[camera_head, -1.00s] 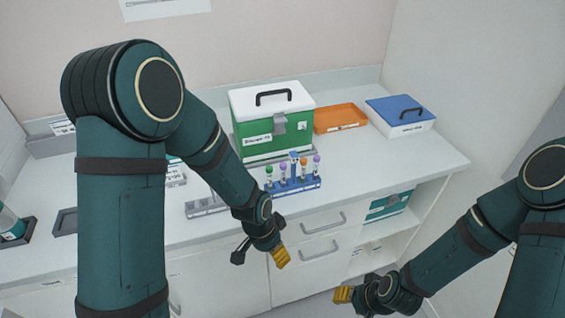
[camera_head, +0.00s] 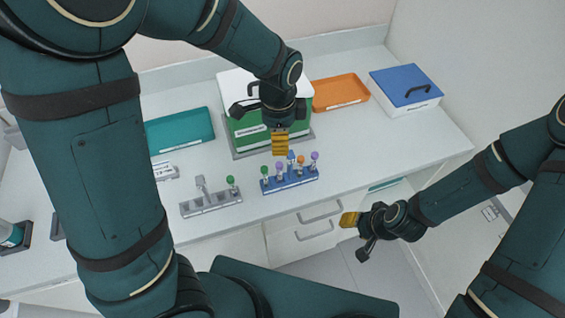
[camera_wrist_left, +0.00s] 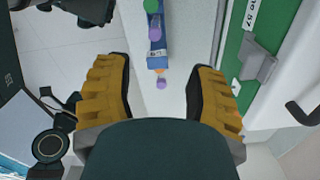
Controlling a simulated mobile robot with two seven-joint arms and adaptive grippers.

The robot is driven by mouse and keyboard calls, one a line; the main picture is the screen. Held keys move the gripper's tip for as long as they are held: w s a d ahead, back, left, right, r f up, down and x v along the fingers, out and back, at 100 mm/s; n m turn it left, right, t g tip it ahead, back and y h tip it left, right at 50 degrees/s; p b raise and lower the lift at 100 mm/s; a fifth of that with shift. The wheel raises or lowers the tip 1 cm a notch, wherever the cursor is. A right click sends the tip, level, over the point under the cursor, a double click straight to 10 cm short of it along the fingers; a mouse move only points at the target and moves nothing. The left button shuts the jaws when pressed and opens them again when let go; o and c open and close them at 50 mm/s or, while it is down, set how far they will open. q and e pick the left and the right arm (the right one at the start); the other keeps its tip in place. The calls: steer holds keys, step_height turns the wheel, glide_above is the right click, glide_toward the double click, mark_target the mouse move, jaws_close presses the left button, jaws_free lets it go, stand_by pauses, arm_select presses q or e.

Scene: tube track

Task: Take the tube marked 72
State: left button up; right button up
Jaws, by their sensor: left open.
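A blue rack (camera_head: 291,183) on the counter holds several upright tubes: a green-capped tube (camera_head: 264,172), a purple-capped tube (camera_head: 279,168), an orange-capped tube (camera_head: 300,161) and a purple-capped tube (camera_head: 314,157). No number 72 is readable on any tube. A grey rack (camera_head: 197,206) to the left holds a green-capped tube (camera_head: 231,182). My left gripper (camera_head: 280,146) is open and empty above the blue rack. In the left wrist view the rack (camera_wrist_left: 157,60) and its caps lie beyond the parted fingers (camera_wrist_left: 158,85). My right gripper (camera_head: 349,219) hangs before the counter; its opening is unclear.
A green box with white lid (camera_head: 240,128) stands behind the blue rack. An orange tray (camera_head: 340,92) and a blue-lidded white box (camera_head: 405,90) are at the right. A teal tray (camera_head: 180,131) is at the back left. The counter right of the blue rack is clear.

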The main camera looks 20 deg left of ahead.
mark_target(279, 164)
arm_select(q)
steer(key=f, duration=0.8)
steer(key=s+f, duration=0.1)
steer(key=f, duration=0.3)
steer(key=shift+f+b, duration=0.4)
steer(key=shift+o, duration=0.2)
steer(key=shift+d, duration=0.1)
jaws_close()
